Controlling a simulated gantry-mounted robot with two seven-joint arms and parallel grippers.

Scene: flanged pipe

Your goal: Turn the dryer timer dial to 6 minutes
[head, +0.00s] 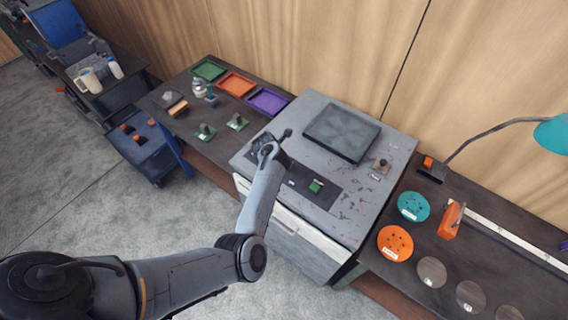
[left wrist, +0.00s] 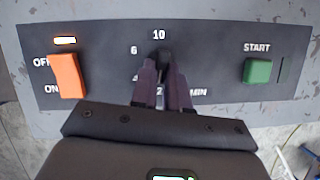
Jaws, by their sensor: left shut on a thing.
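The dryer (head: 395,160) is a grey box with a dark control panel (head: 322,198) along its front. In the left wrist view the timer dial (left wrist: 160,56) is a small dark knob, mostly hidden by my fingers. The printed 6 (left wrist: 134,50) is at its upper left and the 10 (left wrist: 159,34) straight above it. A 2 and MIN show lower down, partly covered. My left gripper (left wrist: 162,72), also in the head view (head: 270,148), is shut on the dial. I cannot tell where the dial's pointer stands. My right gripper is not in view.
An orange OFF/ON switch (left wrist: 66,75) sits left of the dial under a lit indicator (left wrist: 65,41). A green START button (left wrist: 257,70) is to the right. A dark lid plate (head: 342,132) lies on the dryer top. Benches with trays and discs flank the dryer.

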